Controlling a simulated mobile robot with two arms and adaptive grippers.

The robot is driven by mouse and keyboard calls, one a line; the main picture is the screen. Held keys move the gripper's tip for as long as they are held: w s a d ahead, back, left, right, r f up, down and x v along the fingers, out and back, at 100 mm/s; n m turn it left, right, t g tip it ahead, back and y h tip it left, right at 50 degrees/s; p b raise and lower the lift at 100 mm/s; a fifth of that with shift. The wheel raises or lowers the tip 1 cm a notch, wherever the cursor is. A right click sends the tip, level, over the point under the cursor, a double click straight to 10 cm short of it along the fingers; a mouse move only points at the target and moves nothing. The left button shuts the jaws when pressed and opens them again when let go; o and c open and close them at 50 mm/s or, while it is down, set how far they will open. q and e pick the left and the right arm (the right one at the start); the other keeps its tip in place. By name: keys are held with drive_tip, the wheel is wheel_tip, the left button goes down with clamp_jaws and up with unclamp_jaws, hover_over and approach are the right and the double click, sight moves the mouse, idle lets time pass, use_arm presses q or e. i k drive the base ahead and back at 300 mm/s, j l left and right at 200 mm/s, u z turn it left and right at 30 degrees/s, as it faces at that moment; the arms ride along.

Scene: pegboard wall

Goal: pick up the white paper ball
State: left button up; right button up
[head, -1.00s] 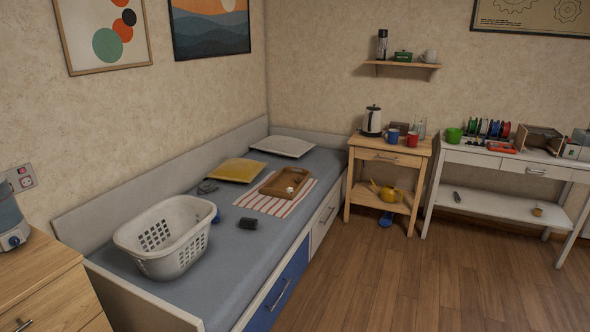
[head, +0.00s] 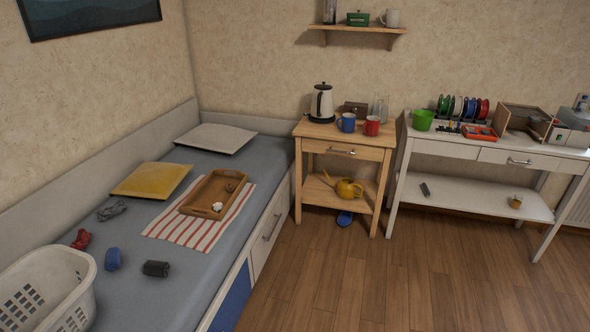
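The white paper ball (head: 217,206) is small and lies in the wooden tray (head: 187,209), near the tray's right front side. A small brown item (head: 230,188) lies in the tray behind it. The tray rests on a red and white striped cloth (head: 160,229) on the grey bed (head: 190,270). Neither of my grippers shows in the head view.
A white laundry basket (head: 45,290) stands on the bed at the lower left. Rolled red (head: 81,239), blue (head: 113,259) and dark (head: 156,268) items lie near it. A wooden side table (head: 345,137) stands past the bed's far end. The wooden floor (head: 400,280) in front is clear.

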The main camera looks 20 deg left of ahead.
sight(218, 206)
drive_tip(key=i+l+u, duration=0.1)
drive_tip(key=i+u, duration=0.25)
drive_tip(key=i, duration=0.15)
drive_tip(key=i+l+u, duration=0.3)
drive_tip(key=i, duration=0.25)
drive_tip(key=i+l+u, duration=0.35)
drive_tip(key=i+j, duration=0.1)
drive_tip(key=i, duration=0.05)
